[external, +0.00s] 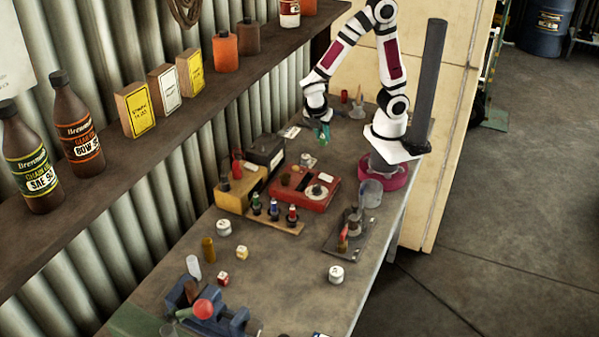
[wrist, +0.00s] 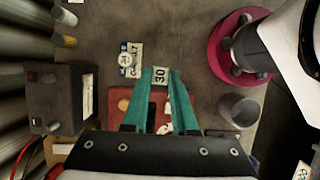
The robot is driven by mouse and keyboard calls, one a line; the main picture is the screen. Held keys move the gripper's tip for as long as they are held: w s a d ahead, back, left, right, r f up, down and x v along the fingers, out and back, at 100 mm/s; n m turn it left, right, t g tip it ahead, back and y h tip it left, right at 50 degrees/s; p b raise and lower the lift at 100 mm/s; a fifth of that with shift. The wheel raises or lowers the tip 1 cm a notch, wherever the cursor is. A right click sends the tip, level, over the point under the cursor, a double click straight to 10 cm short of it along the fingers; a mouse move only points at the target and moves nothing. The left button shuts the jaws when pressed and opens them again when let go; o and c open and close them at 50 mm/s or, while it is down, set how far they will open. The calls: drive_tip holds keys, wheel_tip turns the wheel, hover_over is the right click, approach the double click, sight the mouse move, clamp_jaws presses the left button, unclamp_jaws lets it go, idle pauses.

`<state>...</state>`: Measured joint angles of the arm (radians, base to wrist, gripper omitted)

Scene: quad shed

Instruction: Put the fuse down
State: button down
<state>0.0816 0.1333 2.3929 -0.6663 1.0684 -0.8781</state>
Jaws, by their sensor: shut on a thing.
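My gripper (external: 322,133) is teal and hangs over the far part of the bench in the external view. In the wrist view its two fingers (wrist: 160,82) are closed in on a small pale block marked "30" (wrist: 160,75), which I take for the fuse. The fuse sits between the fingertips. I cannot make it out in the external view. The wrist view shows part of a red box (wrist: 118,97) behind and below the fingers; it stands on the bench in the external view (external: 318,203).
A black box (external: 265,152), a yellow block (external: 232,198) and a wooden rack (external: 285,227) with small bottles crowd the red box. A labelled plate (wrist: 135,68) lies beyond the fingers. A grey cup (wrist: 238,108) stands right. Bare bench (external: 285,260) shows nearer the external camera.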

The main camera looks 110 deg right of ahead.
sight(322, 135)
drive_tip(key=r, duration=0.2)
drive_tip(key=w+r, duration=0.1)
drive_tip(key=shift+a+r+n, duration=0.1)
drive_tip(key=shift+r+n, duration=0.2)
drive_tip(key=shift+r, duration=0.1)
drive_tip(key=w+a+n+t, duration=0.3)
drive_tip(key=w+a+n, duration=0.65)
drive_tip(key=w, duration=0.35)
drive_tip(key=w+a+n+t, duration=0.3)
drive_tip(key=w+a+n, duration=0.5)
drive_tip(key=w+a, duration=0.35)
drive_tip(key=f, duration=1.5)
drive_tip(key=shift+w+d+f, duration=0.1)
drive_tip(key=shift+w+d, duration=0.2)
drive_tip(key=shift+w, duration=0.05)
drive_tip(key=c, duration=0.7)
unclamp_jaws()
drive_tip(key=shift+f, duration=0.1)
